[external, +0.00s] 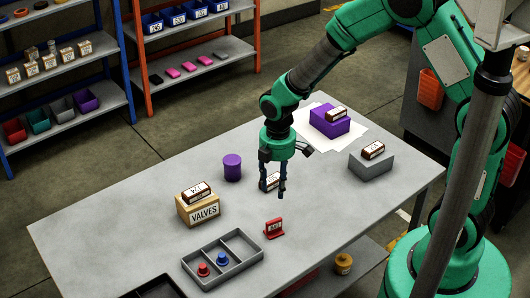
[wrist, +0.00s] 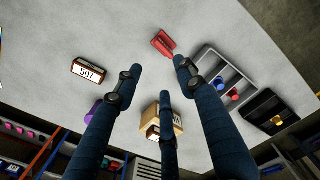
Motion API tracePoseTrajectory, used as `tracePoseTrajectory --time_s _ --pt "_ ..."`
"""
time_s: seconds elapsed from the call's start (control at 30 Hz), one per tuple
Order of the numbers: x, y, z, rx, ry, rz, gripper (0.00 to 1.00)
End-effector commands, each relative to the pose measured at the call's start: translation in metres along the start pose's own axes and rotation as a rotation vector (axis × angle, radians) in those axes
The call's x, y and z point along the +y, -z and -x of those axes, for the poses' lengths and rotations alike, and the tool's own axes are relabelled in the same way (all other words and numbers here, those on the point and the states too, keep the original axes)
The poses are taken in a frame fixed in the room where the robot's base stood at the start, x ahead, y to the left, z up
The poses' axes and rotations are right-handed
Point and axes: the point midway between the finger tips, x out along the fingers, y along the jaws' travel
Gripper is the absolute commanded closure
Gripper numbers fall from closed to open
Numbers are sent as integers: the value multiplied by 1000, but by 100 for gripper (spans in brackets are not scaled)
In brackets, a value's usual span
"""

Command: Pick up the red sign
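The red sign (external: 274,229) stands on the grey table near its front edge, right of the divided grey tray. In the wrist view the red sign (wrist: 163,43) is at the top centre, just beyond the fingertips and apart from them. My gripper (external: 275,188) is above the table, behind the sign and pointing down. In the wrist view its dark fingers (wrist: 160,76) are spread with nothing between them, so it is open and empty.
A block marked 501 (wrist: 90,71) lies beside my gripper. The divided tray (external: 209,281) holds red and blue knobs. The VALVES box (external: 204,212), purple cylinder (external: 232,167), grey block (external: 371,166) and purple block (external: 328,124) stand around. Table between sign and right edge is clear.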

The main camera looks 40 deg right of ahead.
Motion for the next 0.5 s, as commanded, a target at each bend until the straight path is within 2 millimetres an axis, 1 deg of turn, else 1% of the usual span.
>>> tracePoseTrajectory --time_s 0.03,0.1,0.2,0.5 --pt "-1 2 -10 -4 9 20 60" --pt "-1 4 -18 -7 16 43 60" --pt "-1 5 -24 -9 20 61 60" --pt "-1 5 -25 -9 21 64 60"
